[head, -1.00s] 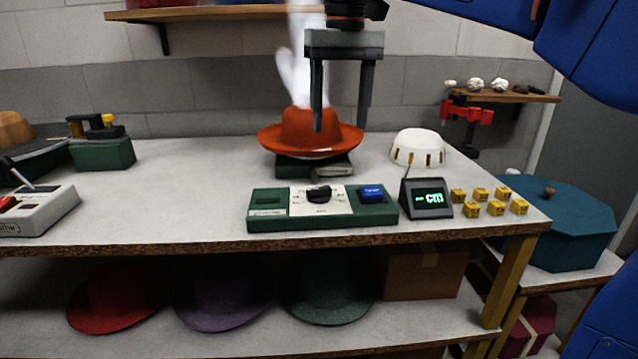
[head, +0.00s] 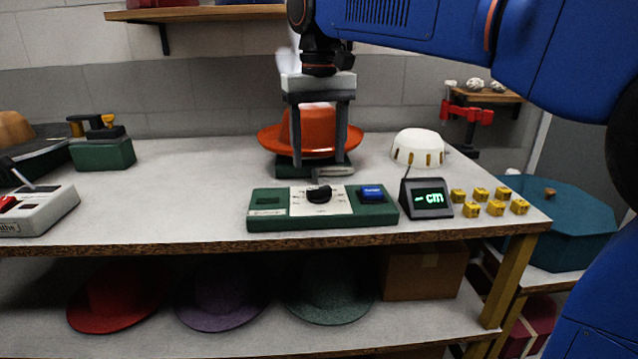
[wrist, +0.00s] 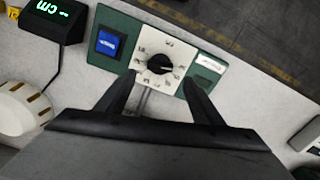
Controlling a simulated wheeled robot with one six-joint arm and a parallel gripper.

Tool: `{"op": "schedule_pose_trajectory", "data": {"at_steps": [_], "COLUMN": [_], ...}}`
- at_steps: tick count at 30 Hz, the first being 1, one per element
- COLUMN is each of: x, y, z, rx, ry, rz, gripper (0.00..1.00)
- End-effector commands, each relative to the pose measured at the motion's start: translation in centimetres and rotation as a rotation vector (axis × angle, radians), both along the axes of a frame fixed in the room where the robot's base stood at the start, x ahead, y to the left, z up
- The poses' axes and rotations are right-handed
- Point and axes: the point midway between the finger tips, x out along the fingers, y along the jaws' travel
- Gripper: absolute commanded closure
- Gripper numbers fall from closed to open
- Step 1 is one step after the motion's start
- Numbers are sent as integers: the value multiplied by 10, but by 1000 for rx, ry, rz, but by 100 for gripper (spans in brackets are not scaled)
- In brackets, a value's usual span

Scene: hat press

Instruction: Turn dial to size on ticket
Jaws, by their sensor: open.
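The dial (head: 319,193) is a black knob on a white plate with printed marks, set in a green control panel (head: 232,222) near the table's front edge. The dial also shows in the wrist view (wrist: 160,64), with marks around it too small to read surely. My gripper (head: 318,168) is open and empty, pointing down above and behind the dial. In the wrist view its fingertips (wrist: 160,78) lie to either side of the dial, not touching it as far as I can tell. I make out no ticket in either view.
A blue button (head: 372,192) sits right of the dial. A small display (head: 428,199) shows "-- cm", with several yellow blocks (head: 496,194) beside it. An orange hat (head: 268,138) on a green base stands behind my gripper. A white perforated dome (head: 418,146) stands back right.

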Motion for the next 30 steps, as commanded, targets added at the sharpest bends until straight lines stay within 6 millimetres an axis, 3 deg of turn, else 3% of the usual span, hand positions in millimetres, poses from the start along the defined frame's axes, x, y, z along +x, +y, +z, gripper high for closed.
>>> {"op": "schedule_pose_trajectory", "data": {"at_steps": [6, 12, 26, 27, 30], "x": [-1, 0, 0, 0, 0], "y": [0, 0, 0, 0, 0], "z": [-38, -64, -76, -76, -76], "rx": [-1, 0, 0, 0, 0], "ry": [2, 0, -1, -1, -1], "rz": [0, 0, 0, 0, 0], "gripper": [39, 39, 39, 41, 65]}}
